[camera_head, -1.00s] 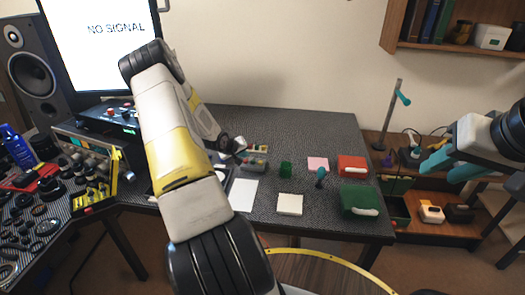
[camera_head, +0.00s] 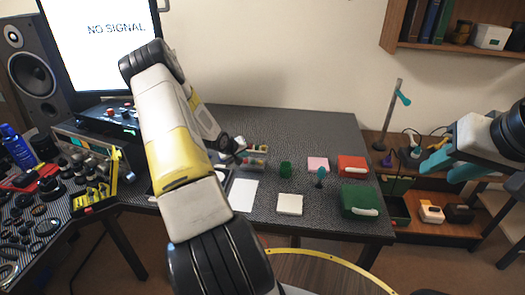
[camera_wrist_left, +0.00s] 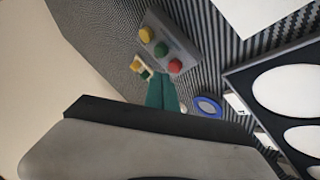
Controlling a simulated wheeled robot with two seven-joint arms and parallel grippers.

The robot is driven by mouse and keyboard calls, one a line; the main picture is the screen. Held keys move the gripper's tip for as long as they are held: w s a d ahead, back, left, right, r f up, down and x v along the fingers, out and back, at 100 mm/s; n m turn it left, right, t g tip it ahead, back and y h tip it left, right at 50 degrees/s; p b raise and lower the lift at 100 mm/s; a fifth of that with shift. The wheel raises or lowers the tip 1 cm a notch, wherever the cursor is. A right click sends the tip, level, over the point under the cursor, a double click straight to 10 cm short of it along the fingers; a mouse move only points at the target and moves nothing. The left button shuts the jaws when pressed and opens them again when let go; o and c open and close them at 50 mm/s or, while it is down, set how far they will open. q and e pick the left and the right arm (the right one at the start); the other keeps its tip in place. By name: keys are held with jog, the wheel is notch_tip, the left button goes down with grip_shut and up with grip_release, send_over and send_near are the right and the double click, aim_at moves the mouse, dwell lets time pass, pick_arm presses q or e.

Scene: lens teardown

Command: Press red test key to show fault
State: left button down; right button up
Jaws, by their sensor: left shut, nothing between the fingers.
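The grey test box (camera_wrist_left: 168,44) shows in the left wrist view with a yellow key (camera_wrist_left: 147,35), a green key (camera_wrist_left: 162,49) and a red key (camera_wrist_left: 175,66) in a row. My left gripper (camera_wrist_left: 161,80) has its green fingers shut and empty, with the tips beside the red key end; I cannot tell if they touch. In the head view the box (camera_head: 254,163) is partly behind my left wrist and gripper (camera_head: 240,150). The monitor (camera_head: 105,45) reads "NO SIGNAL". My right gripper (camera_head: 452,165) is open and empty at the right, off the table.
A green cup (camera_head: 286,169), pink pad (camera_head: 318,163), white block (camera_head: 289,204), red case (camera_head: 352,166) and green case (camera_head: 360,200) stand right of the box. White paper (camera_head: 243,195) lies in front. An instrument with knobs (camera_head: 85,165) is at the left.

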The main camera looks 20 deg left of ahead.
aim_at(244, 162)
pick_arm(q)
jog(key=shift+f, duration=0.1)
dwell(0.3)
jog(key=shift+f, duration=0.3)
jog(key=shift+f, duration=0.4)
dwell(0.6)
jog(key=shift+r, duration=0.8)
jog(key=shift+r, duration=2.55)
